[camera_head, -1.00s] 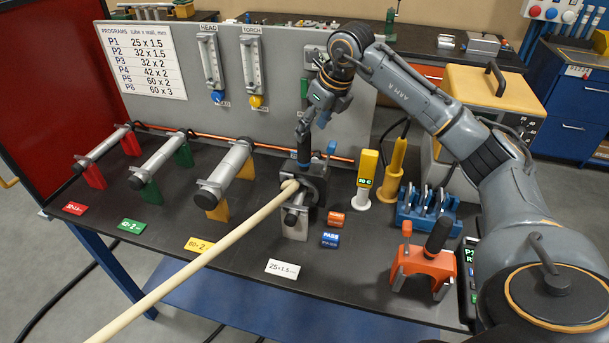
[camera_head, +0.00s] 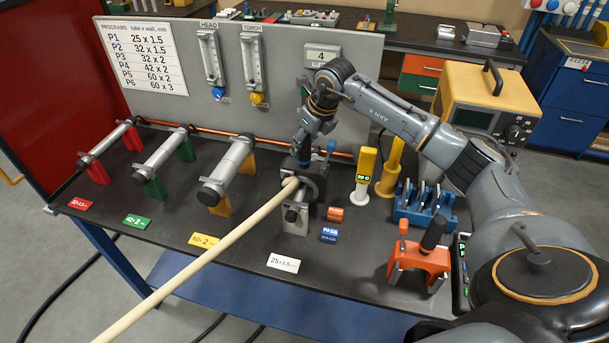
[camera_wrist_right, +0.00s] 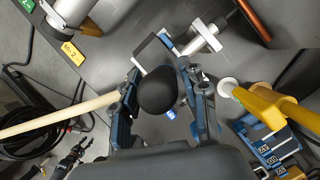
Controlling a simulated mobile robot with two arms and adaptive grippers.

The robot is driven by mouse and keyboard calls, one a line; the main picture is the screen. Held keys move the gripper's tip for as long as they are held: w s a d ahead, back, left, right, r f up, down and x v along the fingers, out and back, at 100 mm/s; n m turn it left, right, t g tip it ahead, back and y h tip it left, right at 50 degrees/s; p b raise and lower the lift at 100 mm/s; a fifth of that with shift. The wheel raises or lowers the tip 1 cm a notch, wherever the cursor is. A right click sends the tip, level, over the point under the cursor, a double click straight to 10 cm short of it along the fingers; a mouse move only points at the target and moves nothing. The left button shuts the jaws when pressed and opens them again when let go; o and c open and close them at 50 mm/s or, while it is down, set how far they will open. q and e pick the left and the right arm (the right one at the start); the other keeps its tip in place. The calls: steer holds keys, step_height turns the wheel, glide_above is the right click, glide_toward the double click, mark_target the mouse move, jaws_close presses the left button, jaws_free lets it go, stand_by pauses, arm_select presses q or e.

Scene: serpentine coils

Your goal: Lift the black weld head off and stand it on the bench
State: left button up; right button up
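The black weld head (camera_head: 319,172) sits on a small grey fixture (camera_head: 294,222) at the middle of the bench (camera_head: 367,280), at the end of a pale rod. My right gripper (camera_head: 301,151) is directly above it, pointing down. In the right wrist view, a rounded black knob (camera_wrist_right: 157,92), apparently the weld head's handle top, lies between the two separated fingers (camera_wrist_right: 165,100). A narrow gap shows on its right; firm contact cannot be made out. My left gripper is outside the head view; a small dark gripper (camera_wrist_right: 74,157), apparently it, shows low in the right wrist view, fingers unclear.
Yellow tools (camera_head: 366,172) and a blue rack (camera_head: 425,212) stand right of the fixture. An orange clamp (camera_head: 419,264) with a black handle is nearer the front. The long pale rod (camera_head: 205,258) crosses the bench's front edge. Bare bench lies around the white card (camera_head: 283,263).

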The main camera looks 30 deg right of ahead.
jaws_close()
steer(key=shift+w+r, duration=0.1)
steer(key=shift+r, duration=0.1)
